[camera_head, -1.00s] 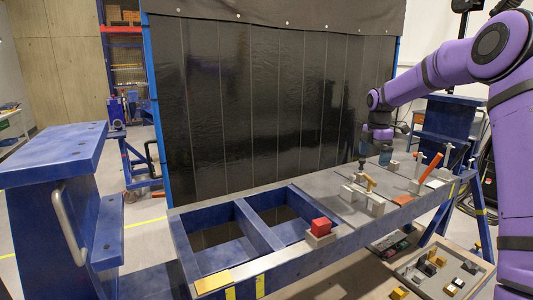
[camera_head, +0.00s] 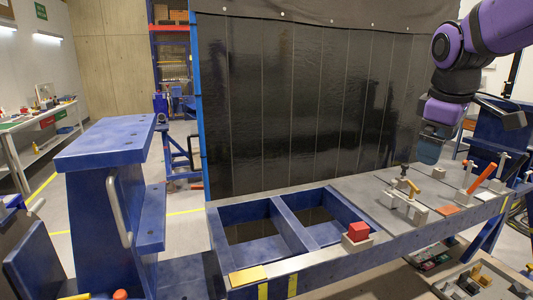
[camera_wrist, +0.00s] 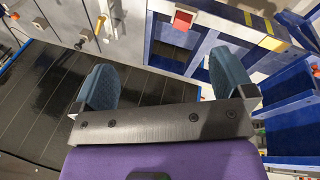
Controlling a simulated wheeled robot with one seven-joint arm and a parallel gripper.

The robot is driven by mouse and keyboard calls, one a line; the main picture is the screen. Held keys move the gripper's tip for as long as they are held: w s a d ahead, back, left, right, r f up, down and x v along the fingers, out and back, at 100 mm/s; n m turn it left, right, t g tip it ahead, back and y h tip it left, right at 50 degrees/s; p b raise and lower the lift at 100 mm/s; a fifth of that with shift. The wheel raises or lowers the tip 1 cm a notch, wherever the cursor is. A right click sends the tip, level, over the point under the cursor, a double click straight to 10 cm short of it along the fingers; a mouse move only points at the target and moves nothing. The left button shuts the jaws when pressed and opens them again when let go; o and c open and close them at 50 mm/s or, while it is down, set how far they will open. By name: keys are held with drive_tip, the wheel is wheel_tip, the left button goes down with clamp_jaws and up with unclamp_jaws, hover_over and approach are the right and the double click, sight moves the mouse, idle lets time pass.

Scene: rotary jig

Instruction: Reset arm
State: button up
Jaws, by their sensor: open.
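My gripper (camera_head: 432,145) is raised above the far right part of the blue bench (camera_head: 330,265), in front of the black curtain. In the wrist view its two teal fingers (camera_wrist: 165,85) are wide apart with nothing between them. My purple arm comes in from the upper right. Toggle clamps with a yellow handle (camera_head: 411,186) and an orange handle (camera_head: 481,178) stand on the grey plate below and right of the gripper, apart from it. A red block (camera_head: 358,231) sits in a light holder at the bench's front edge; it also shows in the wrist view (camera_wrist: 182,20).
A blue stand with a metal handle (camera_head: 118,205) is at the left. The black curtain (camera_head: 300,100) hangs behind the bench. Open blue-framed bays (camera_head: 285,220) lie left of the red block. A tray with small parts (camera_head: 480,280) is low at the front right.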

drive_tip(key=s+a+f+m+t, duration=0.1)
drive_tip(key=s+m, duration=0.3)
drive_tip(key=s, duration=0.5)
drive_tip(key=s+a+f+m+t+y, duration=0.1)
drive_tip(key=s+f+m, duration=0.2)
drive_tip(key=s, duration=0.7)
drive_tip(key=shift+a+m+t+y, duration=0.3)
drive_tip(key=shift+a+m, duration=0.05)
drive_tip(key=shift+m, duration=0.15)
